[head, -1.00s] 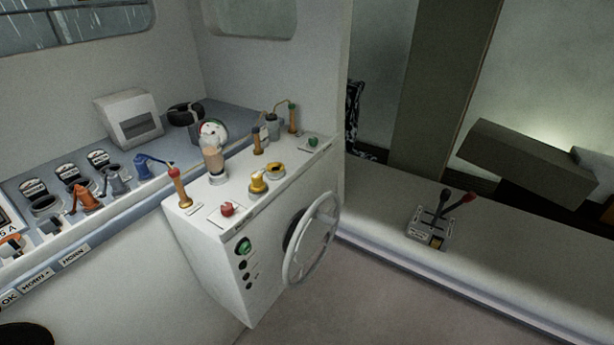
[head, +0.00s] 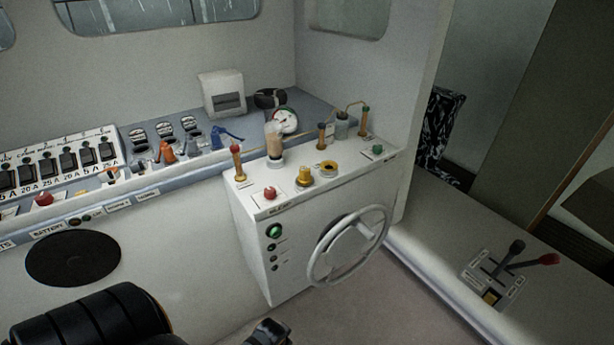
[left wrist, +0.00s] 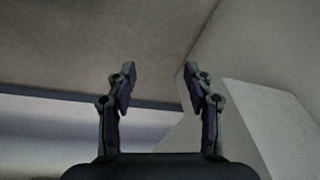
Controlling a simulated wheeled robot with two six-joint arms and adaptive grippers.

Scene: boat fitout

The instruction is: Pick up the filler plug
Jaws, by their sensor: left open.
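A yellow-brass plug with a raised knob (head: 304,176) stands on the white console top, left of a yellow ring with a dark centre (head: 327,168). I take the knobbed piece for the filler plug; its fine details are too small to tell. My left gripper (left wrist: 160,86) is open and empty in the left wrist view, with its two fingers apart and only plain surfaces beyond. In the head view only dark parts of my left arm show at the bottom edge, below and left of the console. My right gripper is not in view.
The white console (head: 250,225) carries a steering wheel (head: 348,246) on its front. A red button (head: 270,193), a red-topped handle (head: 238,163) and a tan-topped clear container (head: 275,145) crowd the plug. Throttle levers (head: 515,255) stand at right.

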